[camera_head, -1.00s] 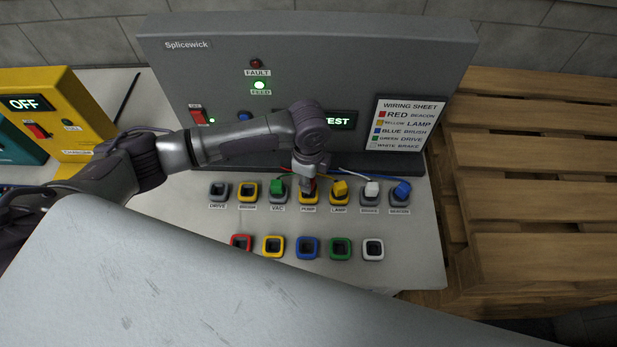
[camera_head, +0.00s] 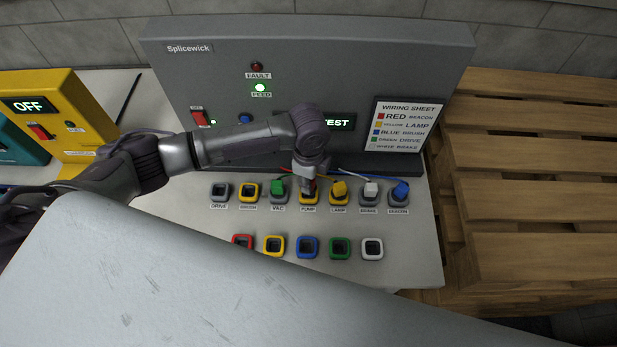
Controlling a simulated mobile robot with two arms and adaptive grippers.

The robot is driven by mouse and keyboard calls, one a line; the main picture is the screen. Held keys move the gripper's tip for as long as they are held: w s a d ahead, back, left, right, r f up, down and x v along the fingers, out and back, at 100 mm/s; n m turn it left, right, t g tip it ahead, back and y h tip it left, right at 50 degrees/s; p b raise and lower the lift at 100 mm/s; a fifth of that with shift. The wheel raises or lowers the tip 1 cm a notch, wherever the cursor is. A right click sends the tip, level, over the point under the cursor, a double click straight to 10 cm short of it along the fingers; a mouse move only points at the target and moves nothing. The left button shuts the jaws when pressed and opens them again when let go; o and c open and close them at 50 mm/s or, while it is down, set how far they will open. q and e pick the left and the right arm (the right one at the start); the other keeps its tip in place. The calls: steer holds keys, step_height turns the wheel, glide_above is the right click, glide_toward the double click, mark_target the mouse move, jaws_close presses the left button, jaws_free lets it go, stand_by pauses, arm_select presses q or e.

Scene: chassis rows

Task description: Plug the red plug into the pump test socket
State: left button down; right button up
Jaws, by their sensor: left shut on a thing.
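My left gripper (camera_head: 308,188) points down at the PUMP socket (camera_head: 309,199), a yellow-rimmed socket in the back row. It is shut on the red plug (camera_head: 313,185), of which only a little red shows between the fingers. The plug is at the socket's opening, but the gripper hides whether it is fully seated. The red cable (camera_head: 285,170) runs back from it toward the panel. The grey panel (camera_head: 330,65) shows a lit green FEED lamp (camera_head: 260,88), a dark red FAULT lamp (camera_head: 257,67) and the word TEST on its display (camera_head: 337,122). My right gripper is not in view.
A green plug (camera_head: 278,187) sits in VAC, a yellow plug (camera_head: 339,188) in LAMP, a white plug (camera_head: 371,189) in BRAKE and a blue plug (camera_head: 400,190) in BEACON. DRIVE (camera_head: 220,191) and BRUSH (camera_head: 249,191) are empty. Several coloured empty holders line the front row.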

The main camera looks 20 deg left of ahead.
arm_select(q)
steer(key=shift+f+b, duration=0.75)
steer(key=shift+f, duration=0.55)
steer(key=c, duration=0.9)
jaws_free()
step_height(320, 180, up, 12)
steer(key=shift+f, duration=0.1)
